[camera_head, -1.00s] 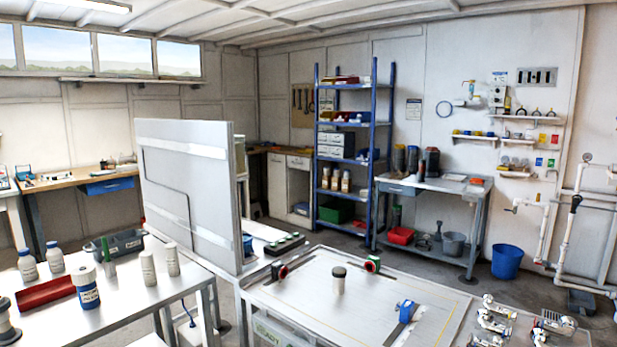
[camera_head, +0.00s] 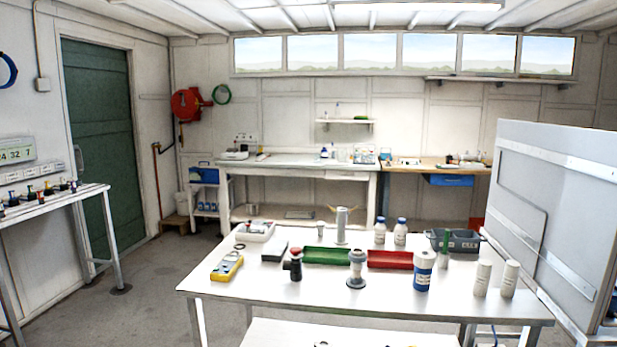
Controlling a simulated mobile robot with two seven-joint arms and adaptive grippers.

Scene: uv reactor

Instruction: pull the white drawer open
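A pale panel that looks like a white drawer front (camera_head: 347,175) sits under the top of the white bench (camera_head: 262,168) at the back wall. It appears shut, but it is small and far off, and I cannot make out a handle. Neither of my grippers shows in the head view.
A table (camera_head: 230,300) with red and green trays, bottles and a yellow meter stands between me and the back bench. A blue drawer (camera_head: 447,180) is under the wooden bench to the right. A grey upright panel (camera_head: 570,190) stands at right. Free floor (camera_head: 150,290) lies at left.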

